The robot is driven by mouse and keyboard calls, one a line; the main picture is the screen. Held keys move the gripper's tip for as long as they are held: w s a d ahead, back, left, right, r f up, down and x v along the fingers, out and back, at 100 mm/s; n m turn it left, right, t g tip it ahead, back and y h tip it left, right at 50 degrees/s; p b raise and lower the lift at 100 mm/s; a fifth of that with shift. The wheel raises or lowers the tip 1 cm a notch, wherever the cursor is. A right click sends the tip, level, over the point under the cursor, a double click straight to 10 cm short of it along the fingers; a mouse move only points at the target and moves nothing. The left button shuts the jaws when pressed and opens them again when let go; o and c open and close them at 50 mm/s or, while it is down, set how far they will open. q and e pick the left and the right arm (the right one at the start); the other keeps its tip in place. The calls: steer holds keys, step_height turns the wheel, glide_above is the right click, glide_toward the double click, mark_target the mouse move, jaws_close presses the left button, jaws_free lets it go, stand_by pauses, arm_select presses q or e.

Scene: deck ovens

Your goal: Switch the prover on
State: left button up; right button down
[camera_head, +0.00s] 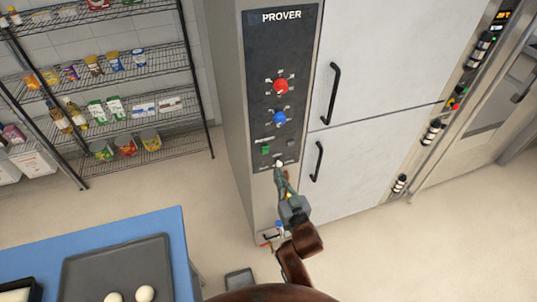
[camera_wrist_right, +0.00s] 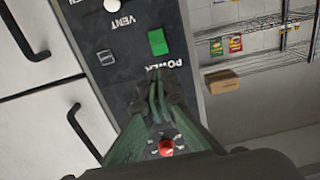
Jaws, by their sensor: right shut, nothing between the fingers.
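The prover (camera_head: 232,110) is a tall cabinet with a dark control panel (camera_head: 260,60). A green power switch (camera_head: 265,150) sits low on the panel, and it also shows in the right wrist view (camera_wrist_right: 157,41), beside the label POWER. Whether it is on or off I cannot tell. My right gripper (camera_head: 281,176) is shut and empty at the panel's lower end, below the switch in the head view. In the right wrist view its fingertips (camera_wrist_right: 156,76) appear close to the POWER label; contact cannot be told. My left gripper is out of view.
The panel also has a red knob (camera_head: 281,86), a blue knob (camera_head: 279,118), a grey switch (camera_wrist_right: 105,57) and a white vent knob (camera_wrist_right: 112,5). White doors with black handles (camera_head: 333,94) stand right. A blue table (camera_head: 160,222) with a tray is front left; wire shelves stand behind.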

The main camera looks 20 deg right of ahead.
steer(key=w, duration=1.1)
steer(key=shift+a+p, duration=0.2)
steer(key=shift+p, duration=0.1)
steer(key=w+r+g+p, duration=0.1)
steer(key=p, duration=0.3)
steer(key=shift+f, duration=0.4)
steer(key=shift+s+a+r+p, duration=0.1)
steer(key=shift+s+r+p, duration=0.1)
steer(key=shift+s+p, duration=0.15)
steer(key=p, duration=0.1)
glide_toward(266, 148)
steer(key=s+r, duration=0.4)
steer(key=s, duration=0.2)
steer(key=shift+w+f, duration=0.15)
steer(key=shift+f, duration=0.1)
